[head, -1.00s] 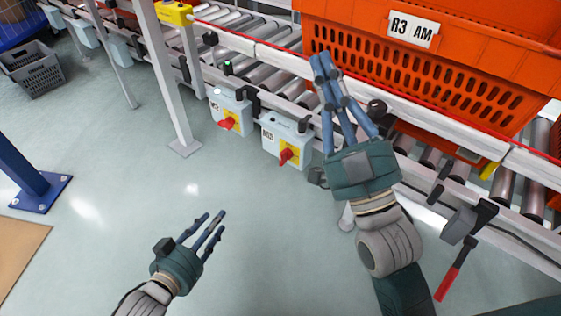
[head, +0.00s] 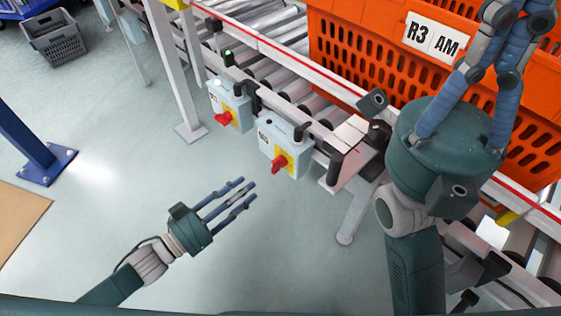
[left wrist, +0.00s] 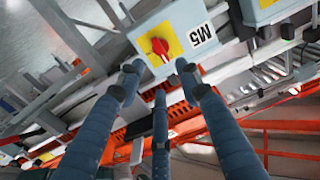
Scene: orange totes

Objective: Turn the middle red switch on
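Two red rotary switches show in the head view, each on a yellow plate on a pale blue box under the conveyor: the left switch (head: 223,118) and the right switch (head: 280,162). I cannot tell which is the middle one. My left gripper (head: 246,189) is open and empty, below and left of the right box and apart from it. In the left wrist view, a red switch (left wrist: 160,46) on a box with a label like "M5" lies beyond the spread fingers. My right gripper (head: 520,22) is open, raised in front of the orange tote, its tips partly cut off.
The orange tote (head: 345,65) labelled R3 AM stands on the roller conveyor (head: 270,65). A white post (head: 172,70) stands left of the boxes, and a blue post (head: 25,145) farther left. A grey crate (head: 56,38) sits on the floor. The floor around my left gripper is clear.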

